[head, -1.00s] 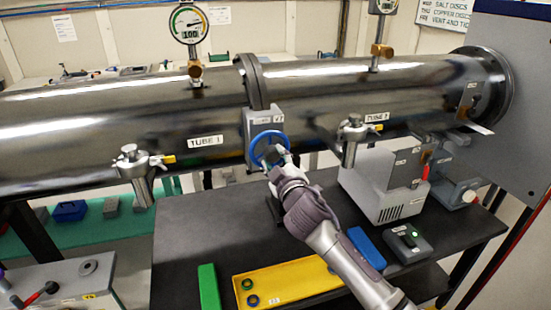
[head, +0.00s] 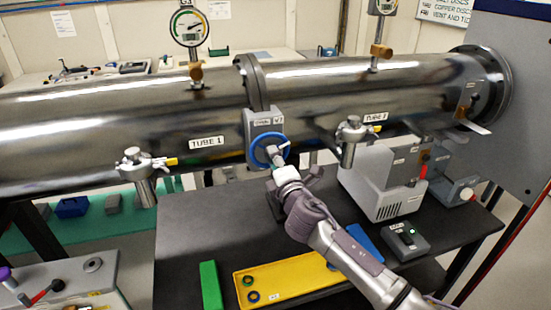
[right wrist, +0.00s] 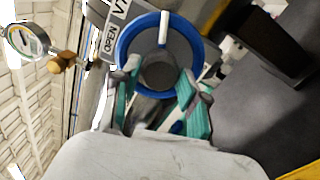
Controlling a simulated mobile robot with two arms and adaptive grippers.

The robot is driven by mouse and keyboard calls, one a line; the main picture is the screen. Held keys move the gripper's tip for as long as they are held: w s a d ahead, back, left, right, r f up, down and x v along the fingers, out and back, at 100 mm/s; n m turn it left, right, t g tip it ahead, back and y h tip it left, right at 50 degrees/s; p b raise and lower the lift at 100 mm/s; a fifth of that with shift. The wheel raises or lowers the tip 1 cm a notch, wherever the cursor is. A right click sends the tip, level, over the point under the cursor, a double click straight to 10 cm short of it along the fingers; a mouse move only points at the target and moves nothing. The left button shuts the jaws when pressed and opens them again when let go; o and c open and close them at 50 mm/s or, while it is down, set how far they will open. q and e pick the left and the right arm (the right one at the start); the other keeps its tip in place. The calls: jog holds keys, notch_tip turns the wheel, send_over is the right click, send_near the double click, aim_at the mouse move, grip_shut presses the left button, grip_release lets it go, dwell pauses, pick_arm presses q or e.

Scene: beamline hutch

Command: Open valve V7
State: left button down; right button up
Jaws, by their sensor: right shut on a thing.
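Valve V7 is a grey block (head: 263,122) with a blue handwheel (head: 256,158), set at the flange between the tubes. My right gripper (head: 274,157) is at the handwheel's front, shut on it at its lower right in the head view. In the right wrist view the blue handwheel (right wrist: 124,45) has a white mark at its top and a grey hub. The teal-padded fingers of my right gripper (right wrist: 158,95) are on either side of its lower part. Part of the rim is hidden there. A plate reading OPEN (right wrist: 107,35) is beside it. My left gripper is not in view.
The steel tube (head: 100,125) runs across the view, with clamped ports below and gauges (head: 189,26) above. The black table (head: 190,225) below holds a yellow tray (head: 290,277), a green block (head: 210,285), a grey pump (head: 385,190) and a switch box (head: 405,243).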

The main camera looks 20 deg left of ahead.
jog(key=shift+f+n+p, duration=0.15)
jog(key=shift+n+p, duration=2.2)
jog(key=shift+n, duration=4.55)
jog(key=o, duration=1.1)
jog(key=v, duration=1.2)
